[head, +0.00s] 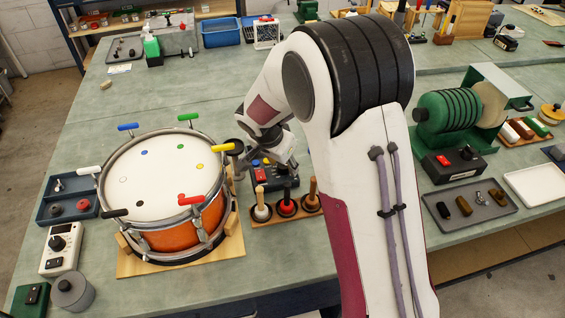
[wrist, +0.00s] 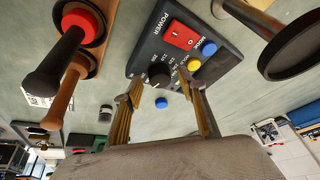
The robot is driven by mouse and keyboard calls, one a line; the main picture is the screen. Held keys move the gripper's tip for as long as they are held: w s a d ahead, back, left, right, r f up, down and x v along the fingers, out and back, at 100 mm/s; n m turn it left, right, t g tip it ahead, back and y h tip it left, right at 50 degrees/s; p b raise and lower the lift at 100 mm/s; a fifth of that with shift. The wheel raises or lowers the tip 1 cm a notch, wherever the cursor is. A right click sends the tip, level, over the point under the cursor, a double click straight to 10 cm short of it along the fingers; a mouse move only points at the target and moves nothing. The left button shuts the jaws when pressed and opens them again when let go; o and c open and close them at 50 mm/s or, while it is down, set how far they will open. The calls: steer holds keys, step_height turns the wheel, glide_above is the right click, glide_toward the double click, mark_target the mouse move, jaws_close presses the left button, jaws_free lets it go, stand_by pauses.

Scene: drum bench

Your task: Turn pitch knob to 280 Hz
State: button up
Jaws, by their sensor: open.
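A dark control box (head: 268,180) stands right of the drum in the head view, partly hidden by my gripper (head: 284,166). In the wrist view the box (wrist: 150,52) shows a black round knob (wrist: 158,74) with small numbers around it. A red switch marked POWER, a yellow button and blue buttons also show. I cannot read the knob's setting or a pitch label. My gripper (wrist: 164,88) is open in the wrist view, its two fingers apart with the knob appearing between the tips. I cannot tell whether either finger touches it.
The orange drum (head: 170,235) with coloured tuning handles stands close on the left. A wooden rack (head: 272,219) holds upright handled tools in front of the box. A white box with a black knob (head: 58,243) stands at the far left. Clear bench lies at the front middle.

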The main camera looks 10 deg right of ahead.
steer(key=shift+r, duration=0.15)
steer(key=v, duration=1.1)
steer(key=shift+r, duration=0.35)
steer(key=shift+s+n, duration=0.1)
steer(key=shift+n, duration=0.2)
steer(key=s+d+r+n+y, duration=0.1)
steer(key=s+r+n, duration=0.2)
steer(key=s, duration=0.6)
steer(key=s+d+r+n+t+y, duration=0.1)
steer(key=s+d+r+n, duration=0.1)
steer(key=s, duration=0.8)
steer(key=s+d+r+n+t+y, duration=0.1)
steer(key=s+r+n, duration=0.3)
steer(key=s, duration=0.6)
steer(key=shift+d+r, duration=0.15)
steer(key=shift+d, duration=0.4)
stand_by(2.2)
